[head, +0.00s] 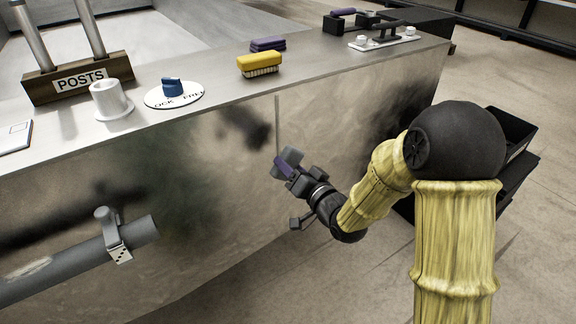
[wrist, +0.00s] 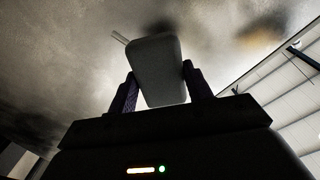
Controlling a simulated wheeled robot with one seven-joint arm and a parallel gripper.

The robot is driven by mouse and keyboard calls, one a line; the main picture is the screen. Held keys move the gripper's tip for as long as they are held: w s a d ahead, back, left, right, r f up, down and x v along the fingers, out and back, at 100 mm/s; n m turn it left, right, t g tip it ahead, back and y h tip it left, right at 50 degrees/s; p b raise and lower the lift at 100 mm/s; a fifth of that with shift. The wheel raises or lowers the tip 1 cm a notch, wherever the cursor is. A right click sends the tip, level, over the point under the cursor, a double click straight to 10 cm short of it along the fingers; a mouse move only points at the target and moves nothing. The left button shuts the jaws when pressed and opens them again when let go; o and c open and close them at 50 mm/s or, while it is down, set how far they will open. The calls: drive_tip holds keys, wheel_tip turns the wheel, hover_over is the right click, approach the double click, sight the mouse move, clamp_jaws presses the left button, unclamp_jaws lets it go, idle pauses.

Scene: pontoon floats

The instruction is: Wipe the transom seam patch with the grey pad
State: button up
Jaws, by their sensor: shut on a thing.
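My gripper (head: 286,167) is shut on the grey pad (head: 293,155), close in front of the metal transom face (head: 330,110). In the wrist view the pad (wrist: 158,70) stands upright between the two dark fingers of my gripper (wrist: 160,90). A thin vertical seam (head: 277,115) runs down the face just above the pad. A dark smudge (head: 248,130) lies left of the seam. In the wrist view a dark spot (wrist: 158,27) shows just past the pad's far end. I cannot tell whether the pad touches the face.
On the top ledge are a yellow brush (head: 260,65), purple pads (head: 268,44), a blue-knobbed dial (head: 174,92), a white cup (head: 111,100) and a POSTS rack (head: 78,78). A grey pipe (head: 75,262) with a clamp juts along the face at lower left. Black bins (head: 510,140) stand at right.

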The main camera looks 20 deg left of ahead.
drive_tip(key=shift+d, duration=0.1)
drive_tip(key=v, duration=0.2)
drive_tip(key=shift+s+d+b, duration=0.3)
drive_tip(key=shift+b, duration=0.05)
idle(0.5)
